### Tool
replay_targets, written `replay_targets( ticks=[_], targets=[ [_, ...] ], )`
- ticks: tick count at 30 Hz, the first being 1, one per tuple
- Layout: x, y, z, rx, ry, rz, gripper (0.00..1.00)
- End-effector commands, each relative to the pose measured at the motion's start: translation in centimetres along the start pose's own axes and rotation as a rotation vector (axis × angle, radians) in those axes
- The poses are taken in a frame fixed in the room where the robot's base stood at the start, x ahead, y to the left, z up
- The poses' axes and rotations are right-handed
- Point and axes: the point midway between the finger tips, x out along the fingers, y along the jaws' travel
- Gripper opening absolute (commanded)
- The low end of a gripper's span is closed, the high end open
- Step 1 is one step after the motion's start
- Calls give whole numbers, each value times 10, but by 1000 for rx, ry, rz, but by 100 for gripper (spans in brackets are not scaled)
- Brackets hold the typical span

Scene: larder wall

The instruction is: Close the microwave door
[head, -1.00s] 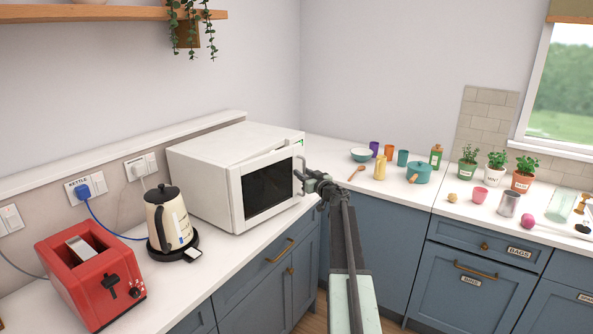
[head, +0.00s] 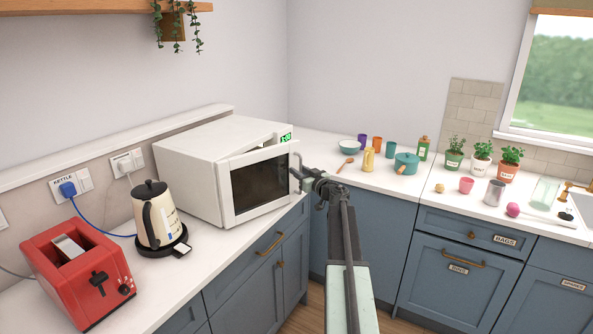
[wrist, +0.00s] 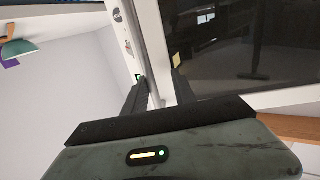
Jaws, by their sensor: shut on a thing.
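The white microwave (head: 200,165) stands on the counter at the corner. Its door (head: 258,185), with a dark window, is ajar: its right side stands out from the body, with a gap along the top and the green display (head: 286,137) visible behind it. My gripper (head: 304,178) is at the door's right side, at the upright handle (head: 297,162). In the wrist view, my gripper (wrist: 163,88) has its two black fingers on either side of the pale handle bar (wrist: 153,35), shut on it. The dark door window (wrist: 240,45) fills the right. The microwave's inside is hidden.
A kettle (head: 155,215) and a red toaster (head: 80,275) stand left of the microwave. Floor (head: 313,300) shows before the blue cabinets.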

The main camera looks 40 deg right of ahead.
Motion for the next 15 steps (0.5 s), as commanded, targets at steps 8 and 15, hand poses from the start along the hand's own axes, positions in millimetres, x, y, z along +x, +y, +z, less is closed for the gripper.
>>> replay_targets(
  ticks=[8,15],
  targets=[
    [-23,-4,0,0,0,-9,20],
    [-41,-2,0,0,0,-7,20]
  ],
)
